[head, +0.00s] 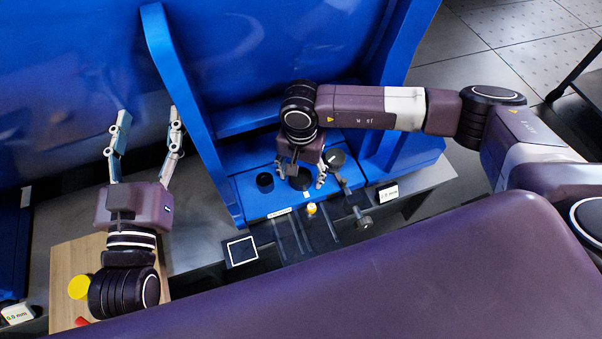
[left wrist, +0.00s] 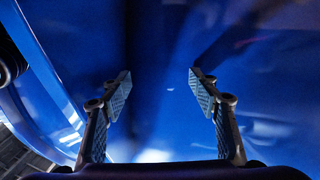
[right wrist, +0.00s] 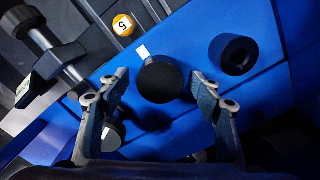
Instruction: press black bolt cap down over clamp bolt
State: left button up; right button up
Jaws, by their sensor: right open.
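A round black cap (right wrist: 160,80) shows between the spread fingers of my right gripper (right wrist: 160,88), with gaps on both sides. It stands over the blue foot plate (right wrist: 185,50); whether a clamp bolt is under it is hidden. In the head view the cap (head: 300,181) is partly covered by my right gripper (head: 300,175), which points down at the plate. A second black cylinder with a hollow top (right wrist: 233,55) stands on the plate beside it; it also shows in the head view (head: 264,182). My left gripper (head: 148,117) is open and empty, away at the left.
A blue upright rib (head: 185,95) rises left of the plate. A tool with a grey knob (head: 363,222) and a yellow piece marked 5 (right wrist: 123,25) lie near the front edge. A wooden board (head: 75,262) carries a yellow disc (head: 79,287). A blue surface (left wrist: 160,50) fills the left wrist view.

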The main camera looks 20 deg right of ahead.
aim_at(301, 175)
jog(key=shift+r, duration=4)
